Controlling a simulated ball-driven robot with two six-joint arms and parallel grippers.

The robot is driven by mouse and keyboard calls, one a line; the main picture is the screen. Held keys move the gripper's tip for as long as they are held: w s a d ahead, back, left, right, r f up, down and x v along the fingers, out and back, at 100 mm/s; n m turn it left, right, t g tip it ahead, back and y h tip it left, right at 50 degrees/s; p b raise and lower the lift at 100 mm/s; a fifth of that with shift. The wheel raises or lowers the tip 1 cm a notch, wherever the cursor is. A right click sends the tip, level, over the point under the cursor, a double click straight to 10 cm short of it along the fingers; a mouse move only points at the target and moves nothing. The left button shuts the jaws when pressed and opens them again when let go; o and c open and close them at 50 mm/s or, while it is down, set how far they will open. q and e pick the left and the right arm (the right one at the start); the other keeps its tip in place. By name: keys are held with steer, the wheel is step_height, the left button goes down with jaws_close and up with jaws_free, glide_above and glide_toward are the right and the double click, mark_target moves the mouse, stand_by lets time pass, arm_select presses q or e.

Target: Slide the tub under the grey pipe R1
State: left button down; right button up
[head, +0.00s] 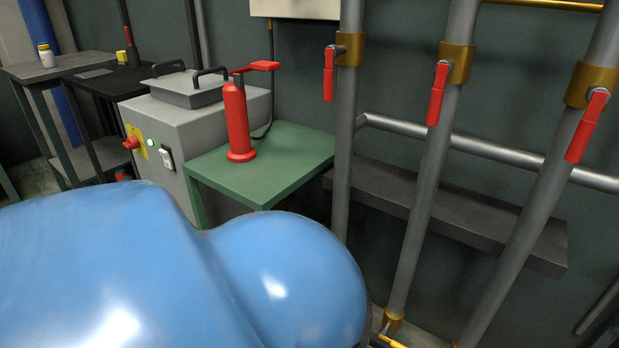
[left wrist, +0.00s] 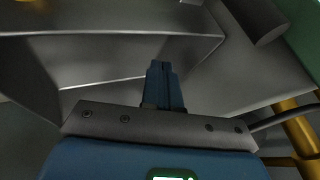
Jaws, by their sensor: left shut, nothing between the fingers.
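Three grey upright pipes stand at the right of the head view: left (head: 345,150), middle (head: 424,190) and right (head: 527,210). No R1 label is readable on them. In the left wrist view a grey metal thing with slanted walls and a rim (left wrist: 120,50) lies beyond my fingers; it looks like the tub, but I cannot be sure. My left gripper (left wrist: 164,66) is shut and empty, its fingertips in front of that grey thing; whether they touch it I cannot tell. No tub shows in the head view, where a large blue shape covers the lower left. My right gripper is not in view.
A green table (head: 290,160) holds a red cylinder (head: 237,125). A grey machine (head: 180,135) stands beside it. A dark shelf (head: 480,218) and a horizontal pipe (head: 490,150) run behind the uprights. Brass piping (left wrist: 298,130) is at the right of the wrist view.

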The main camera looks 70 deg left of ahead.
arm_select(q)
steer(key=p+v, duration=0.5)
steer(key=v, duration=0.4)
steer(key=shift+r, duration=0.15)
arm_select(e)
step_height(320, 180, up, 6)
arm_select(q)
steer(key=shift+s, duration=0.1)
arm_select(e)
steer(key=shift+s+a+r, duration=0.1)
